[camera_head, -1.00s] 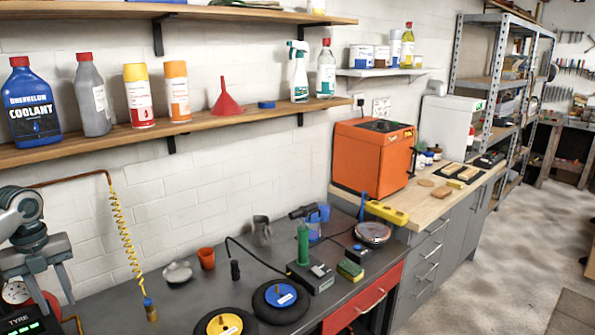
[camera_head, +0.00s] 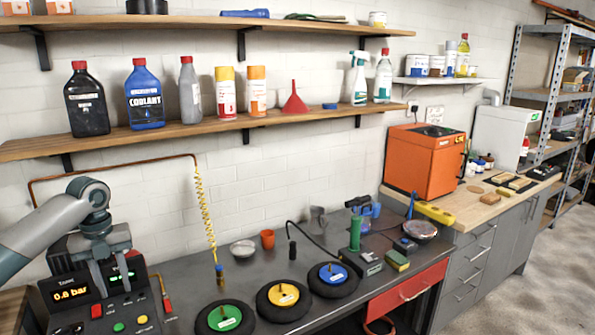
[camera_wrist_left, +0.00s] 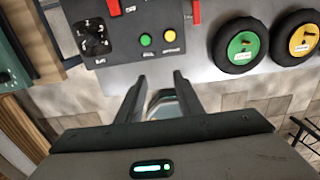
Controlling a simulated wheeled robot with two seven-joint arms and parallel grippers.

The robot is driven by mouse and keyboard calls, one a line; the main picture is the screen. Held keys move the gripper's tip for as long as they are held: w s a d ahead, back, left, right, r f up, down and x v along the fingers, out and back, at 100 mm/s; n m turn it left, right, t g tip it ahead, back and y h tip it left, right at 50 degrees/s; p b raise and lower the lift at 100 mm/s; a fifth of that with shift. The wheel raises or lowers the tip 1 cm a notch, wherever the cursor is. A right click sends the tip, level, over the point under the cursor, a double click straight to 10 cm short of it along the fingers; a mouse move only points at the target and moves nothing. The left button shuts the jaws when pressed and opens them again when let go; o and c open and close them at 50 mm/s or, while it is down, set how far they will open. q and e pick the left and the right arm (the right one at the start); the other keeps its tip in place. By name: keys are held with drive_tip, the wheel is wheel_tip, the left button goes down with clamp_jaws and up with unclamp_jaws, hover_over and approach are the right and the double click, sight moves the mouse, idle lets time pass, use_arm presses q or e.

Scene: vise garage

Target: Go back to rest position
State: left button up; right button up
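My left gripper (camera_head: 113,277) hangs at the left in the head view, in front of the tyre inflator panel (camera_head: 75,290), with its fingers pointing down. In the left wrist view its two fingers (camera_wrist_left: 161,82) stand apart with nothing between them. The inflator panel (camera_wrist_left: 120,40) with its buttons and dial lies beyond the fingertips there. My right gripper is in neither view.
Wheels with green (camera_head: 224,318), yellow (camera_head: 284,294) and blue (camera_head: 333,273) hubs lie on the dark workbench (camera_head: 200,276). A yellow coiled hose (camera_head: 206,215) hangs behind. An orange box-shaped machine (camera_head: 424,160) stands farther right. Shelves (camera_head: 205,130) run along the wall.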

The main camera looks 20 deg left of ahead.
use_arm(q)
drive_tip(key=s+d+f+n+t, duration=0.1)
drive_tip(key=s+d+f+n, duration=0.2)
drive_tip(key=d+f, duration=1)
drive_tip(key=s+d+f+n, duration=0.3)
drive_tip(key=d+f+n, duration=0.1)
drive_tip(key=d+f, duration=0.85)
drive_tip(key=s+d+f+n+t+h, duration=0.1)
drive_tip(key=s+d+f+n, duration=0.3)
drive_tip(key=s+d+n, duration=0.6)
drive_tip(key=s+d+r+n+t, duration=0.25)
drive_tip(key=s+n, duration=0.55)
drive_tip(key=s, duration=0.5)
wheel_tip(320, 180, down, 29)
drive_tip(key=s+g, duration=0.1)
drive_tip(key=g, duration=0.1)
drive_tip(key=s+a+f+g+y, duration=0.1)
drive_tip(key=s+a+f, duration=0.2)
drive_tip(key=s+f, duration=1.5)
drive_tip(key=shift+m+b, duration=0.3)
